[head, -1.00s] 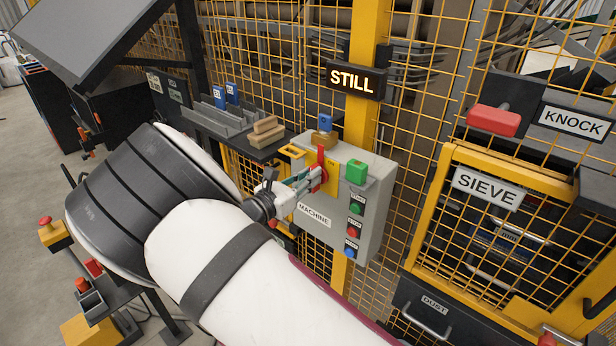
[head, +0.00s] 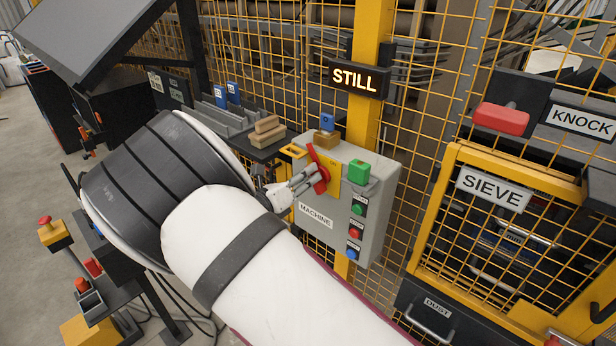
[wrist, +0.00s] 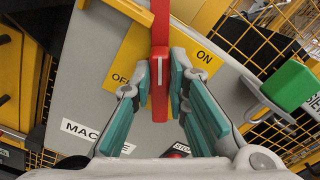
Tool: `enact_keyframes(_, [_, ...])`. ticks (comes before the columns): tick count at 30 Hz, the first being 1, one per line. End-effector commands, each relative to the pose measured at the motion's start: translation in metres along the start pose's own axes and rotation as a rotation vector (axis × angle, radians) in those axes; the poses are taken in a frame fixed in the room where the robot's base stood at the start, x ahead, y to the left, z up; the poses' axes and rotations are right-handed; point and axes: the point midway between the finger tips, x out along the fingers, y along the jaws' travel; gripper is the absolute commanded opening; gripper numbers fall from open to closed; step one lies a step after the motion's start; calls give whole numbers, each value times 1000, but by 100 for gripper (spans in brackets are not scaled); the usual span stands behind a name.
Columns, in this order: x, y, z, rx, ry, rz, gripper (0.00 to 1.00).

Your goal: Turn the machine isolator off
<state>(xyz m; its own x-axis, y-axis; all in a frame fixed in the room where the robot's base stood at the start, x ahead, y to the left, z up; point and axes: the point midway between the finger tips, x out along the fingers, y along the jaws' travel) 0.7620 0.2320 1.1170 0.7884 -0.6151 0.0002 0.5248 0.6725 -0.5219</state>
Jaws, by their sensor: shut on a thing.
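The machine isolator is a red handle (head: 318,170) on a yellow plate (head: 334,178), fixed to a grey box labelled MACHINE (head: 371,214). In the head view the handle leans with its top to the left. In the wrist view the red handle (wrist: 160,103) stands between the words OFF, on the left, and ON, on the right. My gripper (head: 306,179) is shut on the handle; in the wrist view its teal-padded fingers (wrist: 160,78) lie on either side of it. My arm hides part of the box's left side in the head view.
A green block (head: 358,171) sits at the box's upper right, above a column of several push buttons (head: 355,233). Blue and brown pieces (head: 327,133) stand on top. A lit STILL sign (head: 356,79) hangs above. Yellow mesh fencing and the SIEVE door (head: 492,188) are to the right.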

Motion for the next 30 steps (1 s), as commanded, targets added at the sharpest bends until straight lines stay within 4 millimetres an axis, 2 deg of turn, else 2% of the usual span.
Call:
enact_keyframes(18, [0, 13, -4, -585, 1, 2, 0])
enact_keyframes(30, [0, 17, -8, -895, 0, 3, 0])
